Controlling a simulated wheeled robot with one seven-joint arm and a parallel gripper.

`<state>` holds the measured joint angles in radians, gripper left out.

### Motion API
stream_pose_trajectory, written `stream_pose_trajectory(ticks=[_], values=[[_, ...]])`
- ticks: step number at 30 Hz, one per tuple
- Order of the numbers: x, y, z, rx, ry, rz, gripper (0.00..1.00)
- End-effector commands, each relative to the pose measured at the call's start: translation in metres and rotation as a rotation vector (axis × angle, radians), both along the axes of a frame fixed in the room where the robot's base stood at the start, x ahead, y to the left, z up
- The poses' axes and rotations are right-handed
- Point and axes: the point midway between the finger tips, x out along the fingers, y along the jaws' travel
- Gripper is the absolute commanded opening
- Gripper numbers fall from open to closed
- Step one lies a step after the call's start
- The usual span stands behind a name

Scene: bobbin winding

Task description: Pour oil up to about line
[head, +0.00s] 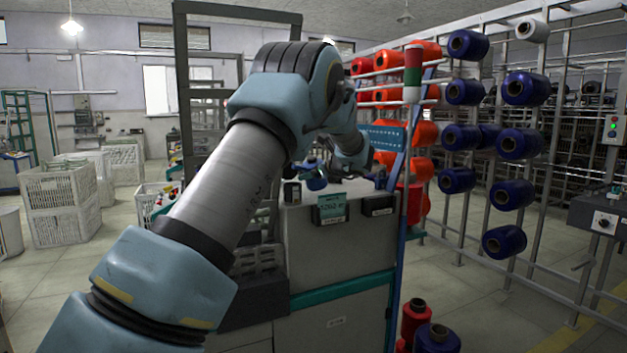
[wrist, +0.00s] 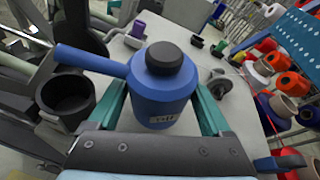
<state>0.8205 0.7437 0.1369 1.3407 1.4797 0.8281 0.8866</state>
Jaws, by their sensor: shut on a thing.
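In the wrist view a blue oil can (wrist: 160,100) with a black cap has a long spout pointing to the left. My gripper (wrist: 160,108) has its two teal fingers on either side of the can and is shut on it. I cannot see a fill line or any oil; the cup's inside is dark. In the head view my arm reaches over the grey machine (head: 340,240), and the gripper is too small to make out clearly.
A purple spool (wrist: 138,29) and small dark parts lie on the grey machine top. Racks of blue spools (head: 505,245) and red spools stand to the right. White crates (head: 62,210) stand on the floor at left. A red and a blue spool stand at the machine's foot.

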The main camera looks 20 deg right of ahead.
Motion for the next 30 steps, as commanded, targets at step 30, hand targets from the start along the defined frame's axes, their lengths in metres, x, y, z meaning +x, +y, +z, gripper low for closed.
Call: stream_pose_trajectory(ticks=[30], values=[[0.0025,-0.004,-0.0055,-0.183,-0.107,0.0,0.2]])
